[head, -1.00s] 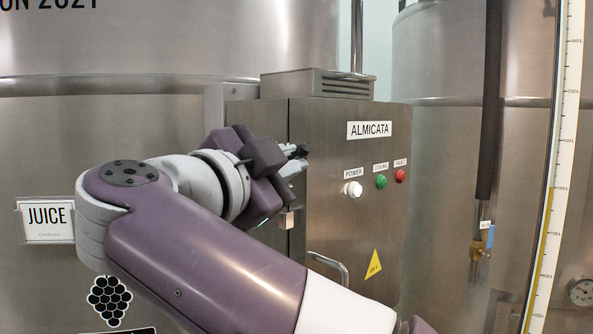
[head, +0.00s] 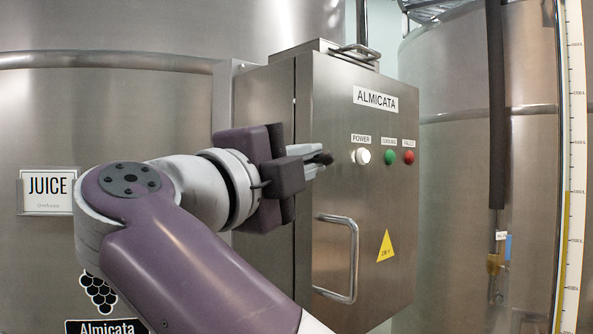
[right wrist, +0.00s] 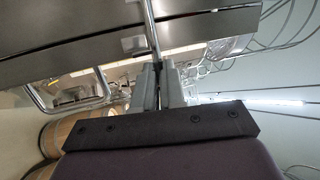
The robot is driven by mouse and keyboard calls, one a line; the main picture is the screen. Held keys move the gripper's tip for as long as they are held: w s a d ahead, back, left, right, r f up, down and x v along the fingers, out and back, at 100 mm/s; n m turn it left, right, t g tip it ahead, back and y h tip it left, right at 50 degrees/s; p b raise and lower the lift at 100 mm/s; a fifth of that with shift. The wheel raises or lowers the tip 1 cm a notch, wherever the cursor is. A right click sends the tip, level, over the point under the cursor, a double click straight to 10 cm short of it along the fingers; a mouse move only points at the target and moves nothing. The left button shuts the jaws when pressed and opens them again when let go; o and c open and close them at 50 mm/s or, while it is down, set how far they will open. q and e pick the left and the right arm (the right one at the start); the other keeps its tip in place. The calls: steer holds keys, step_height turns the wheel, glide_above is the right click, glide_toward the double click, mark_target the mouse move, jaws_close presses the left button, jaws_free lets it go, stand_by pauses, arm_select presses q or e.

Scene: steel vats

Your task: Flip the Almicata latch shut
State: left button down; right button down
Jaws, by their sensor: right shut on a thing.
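The steel Almicata cabinet (head: 345,115) stands in the middle of the head view, its front face closed flat as far as I see. My right gripper (head: 315,162) is at the cabinet's front left edge, above the pull handle. Its fingers look shut on a thin steel lever (right wrist: 152,30), which appears to be the latch and runs away from between them in the right wrist view. A dark tip (head: 325,158) shows just past the fingers. The latch's base is hidden by my gripper. My left gripper is not in view.
A steel pull handle (head: 351,262) sticks out below my gripper. A white power button (head: 362,156), a green light (head: 390,157) and a red light (head: 408,157) are to the right. Large steel vats (head: 130,120) stand behind. A dark vertical pipe (head: 496,110) hangs at the right.

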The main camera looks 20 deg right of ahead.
steer(key=shift+s+d+f, duration=0.1)
steer(key=shift+s, duration=0.05)
stand_by(0.3)
steer(key=c, duration=1.4)
jaws_free()
steer(key=shift+o, duration=1)
steer(key=shift+s+d, duration=0.3)
steer(key=shift+s, duration=0.05)
steer(key=shift+a, duration=0.15)
steer(key=b+v, duration=0.1)
steer(key=v, duration=1.1)
steer(key=shift+s+a+b, duration=0.2)
steer(key=shift+b, duration=0.2)
steer(key=shift+d+f, duration=0.1)
